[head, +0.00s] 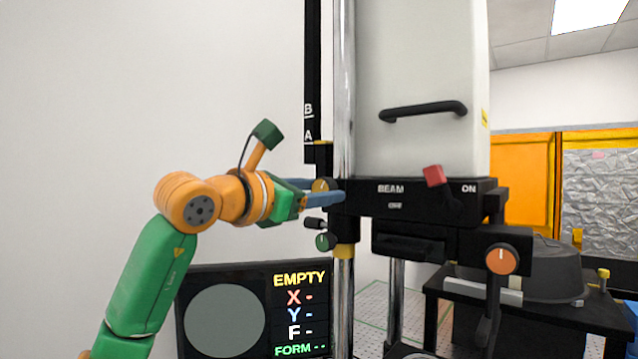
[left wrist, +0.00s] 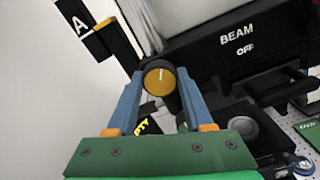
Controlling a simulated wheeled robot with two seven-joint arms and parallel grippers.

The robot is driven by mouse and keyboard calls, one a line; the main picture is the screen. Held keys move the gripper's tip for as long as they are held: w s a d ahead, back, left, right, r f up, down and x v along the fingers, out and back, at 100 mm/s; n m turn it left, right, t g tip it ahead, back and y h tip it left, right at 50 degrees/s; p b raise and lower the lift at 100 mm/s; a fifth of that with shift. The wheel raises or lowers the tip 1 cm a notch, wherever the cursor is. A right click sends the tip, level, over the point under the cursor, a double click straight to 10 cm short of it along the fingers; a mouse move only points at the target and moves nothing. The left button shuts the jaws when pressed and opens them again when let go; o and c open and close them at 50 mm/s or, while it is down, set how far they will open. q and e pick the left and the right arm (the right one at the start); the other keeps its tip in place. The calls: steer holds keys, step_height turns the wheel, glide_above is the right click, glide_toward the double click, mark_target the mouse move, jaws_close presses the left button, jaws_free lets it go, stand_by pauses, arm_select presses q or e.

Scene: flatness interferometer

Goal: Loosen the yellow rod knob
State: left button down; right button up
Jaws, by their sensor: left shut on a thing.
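The yellow rod knob (head: 320,186) is on the left end of the black instrument head, beside the chrome column. In the left wrist view the knob (left wrist: 158,78) shows a yellow face with a pale line, set in a dark rim. My left gripper (head: 332,191) comes in from the left and is shut on the knob. In the left wrist view its two blue fingers (left wrist: 160,74) press on either side of the rim. In the head view the fingers partly hide the knob. My right gripper is not in view.
A black knob (head: 315,223) and a green knob (head: 323,242) sit just below my fingers. A display (head: 225,320) reading EMPTY stands lower left. A red switch (head: 433,175) and an orange knob (head: 501,258) are to the right. Left of the column, in front of the wall, is free room.

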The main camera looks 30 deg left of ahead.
arm_select(q)
steer(key=m+p, duration=0.2)
steer(key=m, duration=0.4)
steer(key=shift+r+p, duration=0.15)
steer(key=shift+p, duration=0.2)
steer(key=shift+m+p, duration=0.8)
steer(key=shift+m, duration=1.7)
steer(key=shift+c, duration=1.5)
jaws_free()
